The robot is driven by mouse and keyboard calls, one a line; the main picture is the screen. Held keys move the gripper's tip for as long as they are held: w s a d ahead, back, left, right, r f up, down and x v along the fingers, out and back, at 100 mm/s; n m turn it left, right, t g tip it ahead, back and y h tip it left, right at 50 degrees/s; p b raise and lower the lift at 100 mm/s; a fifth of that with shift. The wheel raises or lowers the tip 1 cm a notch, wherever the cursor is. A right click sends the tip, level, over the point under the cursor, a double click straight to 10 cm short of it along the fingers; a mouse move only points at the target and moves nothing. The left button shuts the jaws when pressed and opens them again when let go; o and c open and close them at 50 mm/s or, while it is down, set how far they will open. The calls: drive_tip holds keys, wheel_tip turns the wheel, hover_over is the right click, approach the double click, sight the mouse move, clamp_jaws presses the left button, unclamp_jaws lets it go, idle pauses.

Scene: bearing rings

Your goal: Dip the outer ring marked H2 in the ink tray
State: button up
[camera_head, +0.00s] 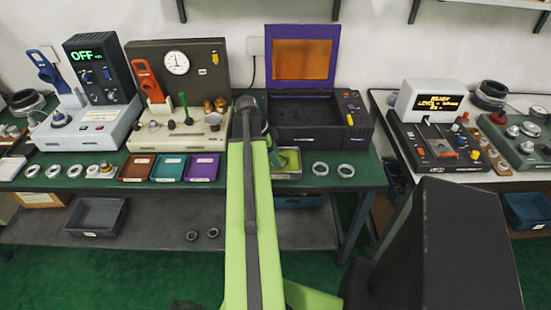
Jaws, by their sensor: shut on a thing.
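Pale rings lie on the green bench, several at the left end, such as this ring (74,171), and two right of my arm, a ring (319,169) and another ring (346,170). Any H2 mark is too small to read. Brown (137,168), teal (170,168) and purple (203,168) shallow trays stand in a row at the front edge. I cannot tell which is the ink tray. My lime-green arm reaches over the bench and hides my gripper and anything in it.
A grey device with an OFF display (84,54), a gauge machine (176,63) and a dark box with a raised purple lid (301,32) stand behind. A grey bin (96,217) and two dark rings (202,234) are on the lower shelf. Another bench stands right.

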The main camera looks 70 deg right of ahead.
drive_tip(key=shift+r+p, duration=2.85)
drive_tip(key=shift+r, duration=0.35)
